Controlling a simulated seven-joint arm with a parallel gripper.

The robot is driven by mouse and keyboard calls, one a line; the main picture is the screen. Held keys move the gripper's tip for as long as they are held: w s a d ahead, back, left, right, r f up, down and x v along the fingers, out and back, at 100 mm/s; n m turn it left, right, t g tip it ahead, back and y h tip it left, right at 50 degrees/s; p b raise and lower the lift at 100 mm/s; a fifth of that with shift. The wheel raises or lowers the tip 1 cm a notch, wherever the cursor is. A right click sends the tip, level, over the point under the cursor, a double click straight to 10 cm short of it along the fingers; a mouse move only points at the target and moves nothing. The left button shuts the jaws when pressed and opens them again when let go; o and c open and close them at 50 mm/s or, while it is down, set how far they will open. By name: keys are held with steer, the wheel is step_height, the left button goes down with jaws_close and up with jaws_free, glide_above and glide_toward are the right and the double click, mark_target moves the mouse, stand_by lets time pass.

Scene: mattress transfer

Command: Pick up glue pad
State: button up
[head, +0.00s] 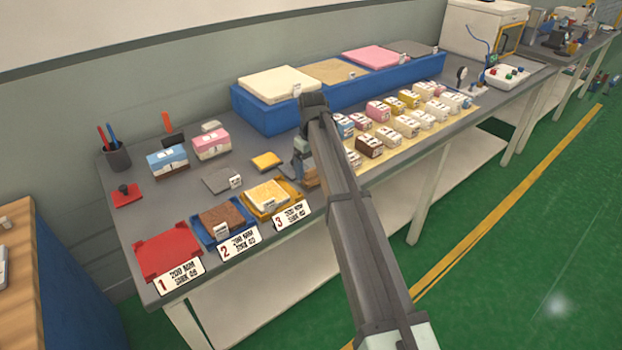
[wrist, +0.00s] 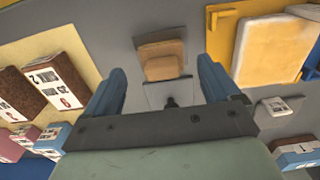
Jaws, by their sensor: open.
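A small tan block (wrist: 164,68) shows between my fingers in the wrist view, with a darker brown edge behind it; it looks like the glue pad, though no label on it can be read. In the head view a brown block (head: 312,178), right of the yellow tray and partly hidden by my arm, seems to be the same thing. My gripper (wrist: 161,76) is open, with one blue finger on each side of the block and nothing held. In the head view my gripper (head: 300,168) points down over the table; its height above the block is hard to tell.
The yellow tray (wrist: 219,36) with a cream pad stands close to my right finger in the wrist view. Red (head: 168,254) and blue trays line the front edge. Several small boxes stand on a yellow mat (head: 462,100). A small yellow pad (head: 266,161) lies behind the trays.

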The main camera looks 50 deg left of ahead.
mark_target(311, 169)
step_height(311, 169, down, 3)
steer(key=shift+s+f, duration=0.1)
steer(key=shift+f, duration=0.1)
steer(key=c, duration=1.2)
steer(key=shift+a+r, duration=0.1)
steer(key=shift+r, duration=0.05)
step_height(311, 169, up, 10)
steer(key=shift+f, duration=0.15)
